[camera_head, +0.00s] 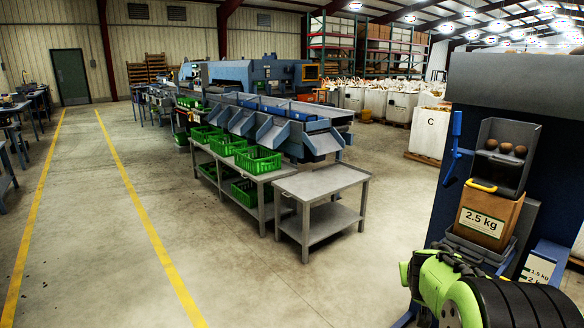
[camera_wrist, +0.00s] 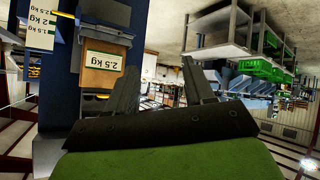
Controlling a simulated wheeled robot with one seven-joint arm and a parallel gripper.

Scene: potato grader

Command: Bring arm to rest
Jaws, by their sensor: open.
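My gripper (camera_wrist: 158,64) shows in the wrist view with its two dark fingers spread apart and nothing between them. The wrist view is upside down. In the head view my green and black arm is at the lower right, in front of the bagging machine (camera_head: 470,95). The fingers are hard to make out there. A brown 2.5 kg paper bag (camera_head: 488,215) stands upright below the machine's grey chute (camera_head: 508,150), which holds a few potatoes. The bag also shows in the wrist view (camera_wrist: 102,68), left of the fingers and apart from them.
A bare grey table (camera_head: 322,182) stands mid-floor beside a bench with green crates (camera_head: 258,160). The blue grading line (camera_head: 265,115) runs behind. White sacks (camera_head: 430,133) stand at the back right. A box of bags (camera_head: 542,265) is beside the machine. The floor in front is clear.

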